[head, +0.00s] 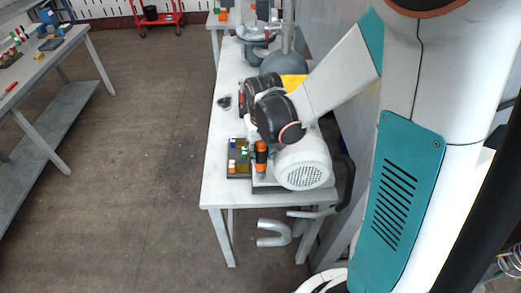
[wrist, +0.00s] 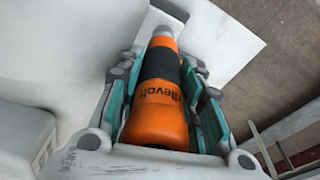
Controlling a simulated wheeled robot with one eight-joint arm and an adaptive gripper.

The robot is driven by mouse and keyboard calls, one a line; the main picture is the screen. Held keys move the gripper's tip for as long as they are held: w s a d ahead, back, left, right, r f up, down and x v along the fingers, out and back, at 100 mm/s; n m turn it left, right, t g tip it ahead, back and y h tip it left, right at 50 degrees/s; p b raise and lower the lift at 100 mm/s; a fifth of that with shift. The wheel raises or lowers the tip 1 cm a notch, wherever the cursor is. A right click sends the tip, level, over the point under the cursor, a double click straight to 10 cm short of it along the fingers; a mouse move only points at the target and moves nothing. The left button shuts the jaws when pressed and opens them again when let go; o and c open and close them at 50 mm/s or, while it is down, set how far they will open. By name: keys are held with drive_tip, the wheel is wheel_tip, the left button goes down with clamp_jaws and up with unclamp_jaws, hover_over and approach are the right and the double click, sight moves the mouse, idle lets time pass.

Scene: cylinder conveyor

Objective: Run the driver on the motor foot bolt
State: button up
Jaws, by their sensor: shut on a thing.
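The driver (wrist: 155,110) is orange with a black band and stands between the two teal-padded fingers of my gripper (wrist: 163,90), which is shut on it. In the head view the orange driver (head: 261,160) is upright beside the white motor (head: 303,165), close to its left side. The motor has a round grille facing the camera and sits on a dark base (head: 285,189) at the near end of the table. The foot bolt and the driver's tip are hidden, so I cannot tell whether they touch.
The white table (head: 222,195) also bears a dark tray (head: 238,160) of small coloured parts just left of the driver. A grey pump (head: 262,35) stands farther back. A wall is close on the right. Another bench (head: 40,65) is at the left, with open floor between.

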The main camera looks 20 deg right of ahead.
sight(260, 143)
drive_tip(key=shift+f+b, duration=0.4)
drive_tip(key=shift+f, duration=0.1)
drive_tip(key=shift+r, duration=0.3)
idle(1.0)
drive_tip(key=shift+r+p, duration=1.25)
drive_tip(key=shift+r, duration=0.5)
